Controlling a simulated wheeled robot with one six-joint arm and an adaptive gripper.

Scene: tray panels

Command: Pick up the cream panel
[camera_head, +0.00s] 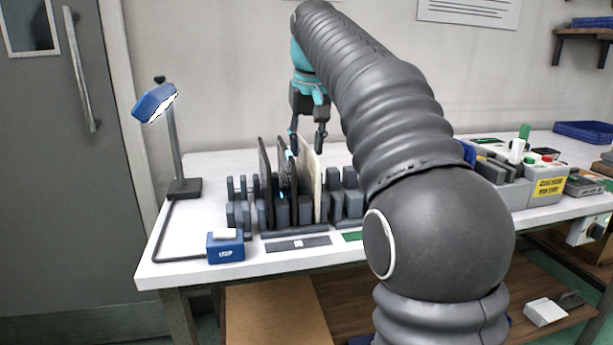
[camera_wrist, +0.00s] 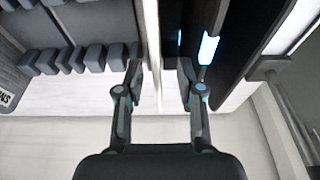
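The cream panel (camera_head: 311,185) stands upright in a dark slotted rack, the rightmost of the panels there. My gripper (camera_head: 306,150) points down at the top of the panel, with one finger on each side of its upper edge in the head view. In the wrist view the fingers of my gripper (camera_wrist: 161,68) are apart, and the pale edge of the cream panel (camera_wrist: 151,30) runs between them, nearer the left finger. Whether a finger touches it I cannot tell.
Dark panels (camera_head: 265,185) stand close to the left of the cream one. The rack's grey posts (camera_head: 350,178) continue to the right, with empty slots. A blue lamp (camera_head: 154,102) and a small blue box (camera_head: 225,246) are at the left. Grey bins (camera_head: 505,187) stand at the right.

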